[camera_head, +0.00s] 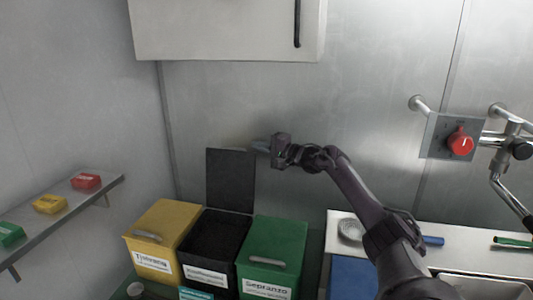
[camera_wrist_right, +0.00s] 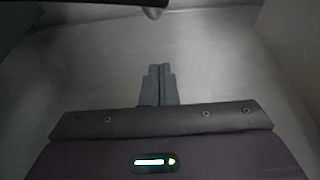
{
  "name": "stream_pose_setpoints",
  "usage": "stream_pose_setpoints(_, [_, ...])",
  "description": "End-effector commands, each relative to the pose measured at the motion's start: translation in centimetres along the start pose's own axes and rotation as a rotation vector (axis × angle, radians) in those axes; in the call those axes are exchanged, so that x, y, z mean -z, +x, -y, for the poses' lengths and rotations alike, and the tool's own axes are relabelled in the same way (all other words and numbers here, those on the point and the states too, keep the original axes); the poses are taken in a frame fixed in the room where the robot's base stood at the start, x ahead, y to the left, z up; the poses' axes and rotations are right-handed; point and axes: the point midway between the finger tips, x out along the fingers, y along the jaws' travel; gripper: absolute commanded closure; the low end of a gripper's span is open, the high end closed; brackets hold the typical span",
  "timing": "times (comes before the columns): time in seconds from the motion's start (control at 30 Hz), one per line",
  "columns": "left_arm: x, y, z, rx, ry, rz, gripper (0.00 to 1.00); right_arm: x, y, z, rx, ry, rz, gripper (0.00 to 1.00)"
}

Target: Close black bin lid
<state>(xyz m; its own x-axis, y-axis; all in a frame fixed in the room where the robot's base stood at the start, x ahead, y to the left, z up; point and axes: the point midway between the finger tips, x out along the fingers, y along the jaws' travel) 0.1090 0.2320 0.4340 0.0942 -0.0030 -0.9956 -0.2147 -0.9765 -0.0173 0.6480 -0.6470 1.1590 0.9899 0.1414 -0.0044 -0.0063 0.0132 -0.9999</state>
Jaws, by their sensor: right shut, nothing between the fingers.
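The black bin (camera_head: 213,240) stands between a yellow bin and a green bin, with a white label on its front. Its lid (camera_head: 230,180) is open and stands upright at the back, near the metal wall. My right gripper (camera_head: 259,146) is at the top right corner of the lid, shut and empty. I cannot tell whether it touches the lid. In the right wrist view the shut fingers (camera_wrist_right: 160,84) point toward a grey surface, with no lid clearly seen. My left gripper is not in view.
The yellow bin (camera_head: 160,240) and green bin (camera_head: 273,252) have closed lids with handles. A wall shelf (camera_head: 60,215) at left holds small red, yellow and green boxes. A white cabinet (camera_head: 225,30) hangs above. A counter (camera_head: 480,262) with a sink is at right.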

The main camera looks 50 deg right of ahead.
Motion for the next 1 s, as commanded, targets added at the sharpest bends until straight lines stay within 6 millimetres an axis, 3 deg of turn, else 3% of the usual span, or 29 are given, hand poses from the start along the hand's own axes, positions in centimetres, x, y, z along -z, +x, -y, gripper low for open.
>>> stream_pose_setpoints(0.27, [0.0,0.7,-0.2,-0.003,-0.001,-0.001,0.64,0.0,1.6,0.2,0.002,-0.002,0.0,1.0])
stream_pose_setpoints(1.0, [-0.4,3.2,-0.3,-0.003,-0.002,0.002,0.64,-3.7,0.2,-0.1,-0.001,-0.003,0.0,1.0])
